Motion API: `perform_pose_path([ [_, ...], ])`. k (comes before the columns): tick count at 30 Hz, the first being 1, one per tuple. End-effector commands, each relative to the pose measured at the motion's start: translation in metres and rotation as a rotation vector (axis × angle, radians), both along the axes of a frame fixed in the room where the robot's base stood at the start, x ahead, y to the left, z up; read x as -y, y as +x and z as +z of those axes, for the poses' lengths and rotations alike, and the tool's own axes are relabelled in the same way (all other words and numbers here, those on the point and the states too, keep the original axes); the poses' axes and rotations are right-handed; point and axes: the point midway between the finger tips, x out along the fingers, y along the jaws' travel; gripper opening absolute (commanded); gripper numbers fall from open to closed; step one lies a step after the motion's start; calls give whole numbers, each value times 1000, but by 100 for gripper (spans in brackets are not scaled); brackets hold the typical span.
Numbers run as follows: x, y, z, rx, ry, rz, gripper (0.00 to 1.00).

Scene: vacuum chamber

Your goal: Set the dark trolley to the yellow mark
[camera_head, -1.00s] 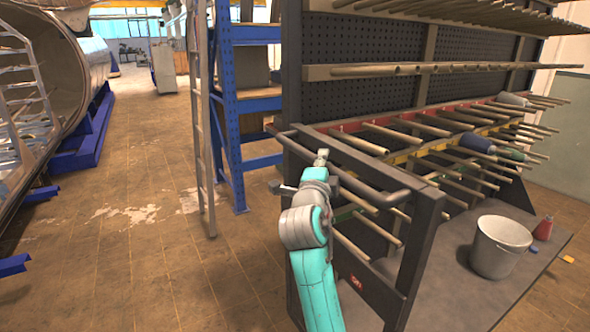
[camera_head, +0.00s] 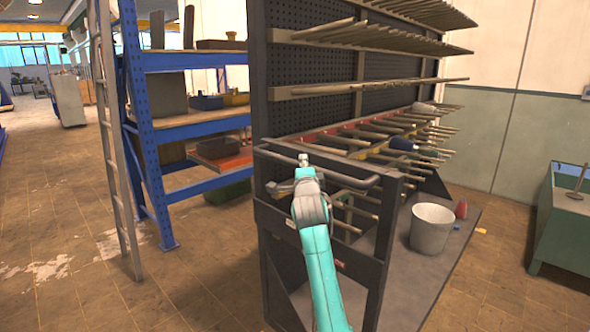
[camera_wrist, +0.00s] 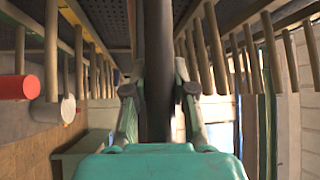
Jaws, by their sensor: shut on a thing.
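The dark trolley (camera_head: 318,95) stands in the middle of the head view, with a dark perforated back panel, rows of pegs and a low deck. My gripper (camera_head: 304,162) is at the push handle (camera_head: 340,177) on the trolley's near end. In the wrist view, my gripper (camera_wrist: 158,95) is shut on the dark handle bar (camera_wrist: 157,60), which runs between its fingers. No yellow floor mark can be made out in these views.
A ladder (camera_head: 113,150) and blue shelving (camera_head: 150,140) stand left. A green cabinet (camera_head: 570,225) is at right. Open floor (camera_head: 75,210) lies left.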

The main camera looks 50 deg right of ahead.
Motion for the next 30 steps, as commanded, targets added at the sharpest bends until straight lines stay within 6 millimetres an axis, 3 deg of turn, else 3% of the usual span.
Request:
perform_pose_path([
  [1,4,1,-9,-14,11,-1,0],
  [15,9,1,-9,-15,11,-1,0],
  [16,9,2,-10,-15,11,-1,28],
  [19,9,2,-9,-14,10,-1,52],
  [30,6,-2,-4,-5,4,0,52],
])
